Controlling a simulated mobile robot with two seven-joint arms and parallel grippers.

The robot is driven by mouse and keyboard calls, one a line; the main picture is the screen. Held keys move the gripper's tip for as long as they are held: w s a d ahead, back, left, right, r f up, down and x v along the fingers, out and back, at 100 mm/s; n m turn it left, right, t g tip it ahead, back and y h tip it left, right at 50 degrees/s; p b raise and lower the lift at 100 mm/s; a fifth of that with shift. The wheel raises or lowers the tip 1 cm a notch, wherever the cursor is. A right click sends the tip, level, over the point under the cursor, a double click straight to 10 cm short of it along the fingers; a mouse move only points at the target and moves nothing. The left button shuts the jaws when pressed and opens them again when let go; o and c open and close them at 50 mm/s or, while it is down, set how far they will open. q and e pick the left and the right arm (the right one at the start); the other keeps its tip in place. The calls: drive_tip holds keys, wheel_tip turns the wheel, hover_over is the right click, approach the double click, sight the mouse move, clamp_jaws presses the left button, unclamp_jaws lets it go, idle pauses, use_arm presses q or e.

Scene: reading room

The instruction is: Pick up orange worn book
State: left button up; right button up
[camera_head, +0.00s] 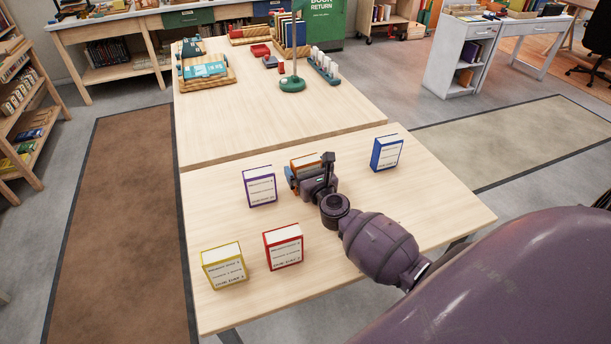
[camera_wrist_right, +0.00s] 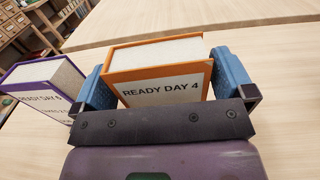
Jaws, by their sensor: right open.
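The orange book (camera_head: 305,162) stands upright on the near table, mostly hidden behind my right gripper in the head view. In the right wrist view the orange book (camera_wrist_right: 157,70) shows its white page block and a cover reading "READY DAY 4". My right gripper (camera_head: 308,172) is open, with its blue finger pads (camera_wrist_right: 165,80) on either side of the book. A gap shows at the right pad; the left pad is very close to the book, and I cannot tell if it touches. My left gripper is not in view.
A purple book (camera_head: 260,187) stands just left of the orange one. A blue book (camera_head: 386,153) is at the right, a red book (camera_head: 284,247) and a yellow book (camera_head: 224,267) nearer the front. The table (camera_head: 340,275) has free room between them.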

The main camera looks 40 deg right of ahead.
drive_tip(key=shift+w+d, duration=0.1)
drive_tip(key=shift+w, duration=0.2)
drive_tip(key=c, duration=0.7)
drive_tip(key=shift+c, duration=0.6)
drive_tip(key=shift+r, duration=0.2)
